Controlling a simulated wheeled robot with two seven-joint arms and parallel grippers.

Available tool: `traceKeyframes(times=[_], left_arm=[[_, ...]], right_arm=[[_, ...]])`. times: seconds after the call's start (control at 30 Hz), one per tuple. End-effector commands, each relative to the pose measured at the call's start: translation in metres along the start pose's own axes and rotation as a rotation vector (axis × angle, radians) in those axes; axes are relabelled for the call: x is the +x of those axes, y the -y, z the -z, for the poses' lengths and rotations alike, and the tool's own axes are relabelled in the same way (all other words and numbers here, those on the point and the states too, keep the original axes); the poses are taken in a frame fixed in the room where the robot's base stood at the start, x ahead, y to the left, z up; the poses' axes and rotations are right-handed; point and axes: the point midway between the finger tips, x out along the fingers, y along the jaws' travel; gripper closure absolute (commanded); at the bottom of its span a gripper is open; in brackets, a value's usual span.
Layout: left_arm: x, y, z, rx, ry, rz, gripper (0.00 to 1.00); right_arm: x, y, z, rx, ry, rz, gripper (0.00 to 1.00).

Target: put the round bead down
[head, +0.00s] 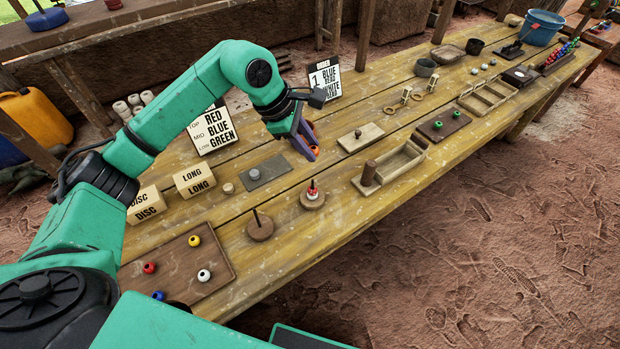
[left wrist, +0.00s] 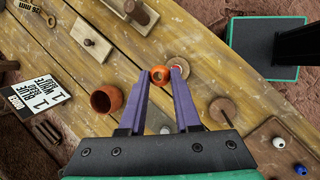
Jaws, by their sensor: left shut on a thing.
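My left gripper (head: 306,147) has its purple fingers shut on an orange round bead (head: 315,150), above the middle of the table. In the left wrist view the bead (left wrist: 159,75) sits between the tips of the gripper (left wrist: 160,72). A terracotta cup (left wrist: 106,98) stands beside the left finger; in the head view the gripper mostly hides it. A round peg stand (head: 313,200) carries a red piece low on its peg. Another round stand (head: 260,230) has a bare upright peg. My right gripper is not in view.
A brown tray (head: 215,277) at the near left holds red, yellow, white and blue beads. A grey plate (head: 264,172), a wooden block with a knob (head: 361,138) and an open wooden box (head: 400,163) lie around the gripper. Cards stand behind, one reading RED BLUE GREEN (head: 213,130).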

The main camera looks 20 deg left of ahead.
Motion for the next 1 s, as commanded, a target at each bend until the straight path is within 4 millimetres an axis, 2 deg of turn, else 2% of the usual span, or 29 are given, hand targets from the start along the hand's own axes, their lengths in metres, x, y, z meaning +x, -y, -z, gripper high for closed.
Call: traceKeyframes(times=[0.03, 0.2, 0.5, 0.93, 0.97, 1.0], left_arm=[[0.012, 0.005, 0.006, -0.002, -0.002, 0.007, 1.00], [0.058, 0.015, 0.024, -0.001, -0.001, 0.004, 1.00], [0.106, 0.025, 0.044, -0.001, 0.000, 0.002, 1.00], [0.116, 0.027, 0.048, 0.002, 0.000, -0.001, 1.00], [0.115, 0.027, 0.048, 0.002, 0.000, -0.001, 0.61], [0.114, 0.027, 0.047, 0.002, 0.000, -0.001, 0.46]], right_arm=[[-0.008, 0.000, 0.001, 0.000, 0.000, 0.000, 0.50], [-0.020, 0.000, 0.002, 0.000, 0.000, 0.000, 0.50], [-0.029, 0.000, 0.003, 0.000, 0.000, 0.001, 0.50], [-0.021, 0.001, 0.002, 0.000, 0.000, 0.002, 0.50], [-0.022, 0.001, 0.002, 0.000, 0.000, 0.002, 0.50], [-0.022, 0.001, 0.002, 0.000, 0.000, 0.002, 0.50]])
